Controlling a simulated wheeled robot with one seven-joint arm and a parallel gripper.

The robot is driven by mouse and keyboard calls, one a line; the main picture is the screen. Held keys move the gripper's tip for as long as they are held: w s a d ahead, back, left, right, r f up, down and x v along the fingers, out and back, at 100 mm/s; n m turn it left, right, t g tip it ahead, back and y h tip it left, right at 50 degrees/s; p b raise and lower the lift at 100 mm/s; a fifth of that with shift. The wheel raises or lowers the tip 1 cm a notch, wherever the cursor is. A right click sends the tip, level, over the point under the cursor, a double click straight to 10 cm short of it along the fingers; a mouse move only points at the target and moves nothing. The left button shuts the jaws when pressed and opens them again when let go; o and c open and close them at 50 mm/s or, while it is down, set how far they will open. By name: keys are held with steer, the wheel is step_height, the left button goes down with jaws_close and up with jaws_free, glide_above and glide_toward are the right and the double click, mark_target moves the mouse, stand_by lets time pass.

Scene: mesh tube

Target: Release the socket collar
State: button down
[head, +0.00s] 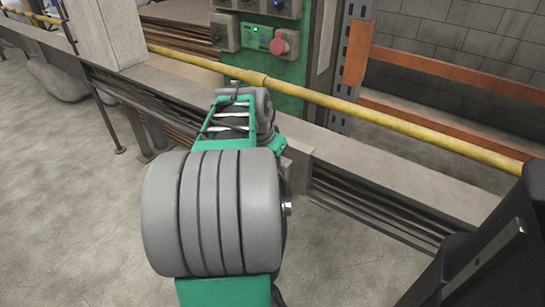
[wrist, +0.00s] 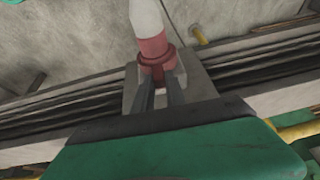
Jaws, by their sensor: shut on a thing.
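The red socket collar (wrist: 157,58) shows in the wrist view at the upper middle, with a flared rim. A white tube (wrist: 146,18) with a red lower band runs into it from above. My gripper (wrist: 158,78) has its two dark fingers on either side of the collar's lower part and is shut on it. The collar sits over a grey block or plate (wrist: 198,88). In the head view my own arm hides the collar and the gripper. I cannot tell whether the collar has turned or come loose.
In the head view, a grey ledge (head: 405,185) and a yellow pipe (head: 420,138) run across behind my arm. A green control panel (head: 262,75) with a red knob (head: 284,43) stands at the back. An orange rail (head: 455,75) is at right. Bare floor (head: 75,220) lies at left.

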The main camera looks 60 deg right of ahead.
steer(key=shift+w+r+p, duration=0.2)
steer(key=shift+p, duration=0.2)
steer(key=shift+f+g, duration=0.25)
steer(key=shift+g, duration=0.05)
steer(key=c, duration=1.4)
jaws_free()
steer(key=shift+o, duration=0.2)
steer(key=p+v, duration=0.2)
steer(key=v, duration=0.5)
steer(key=shift+r, duration=0.45)
steer(key=shift+w+a, duration=0.1)
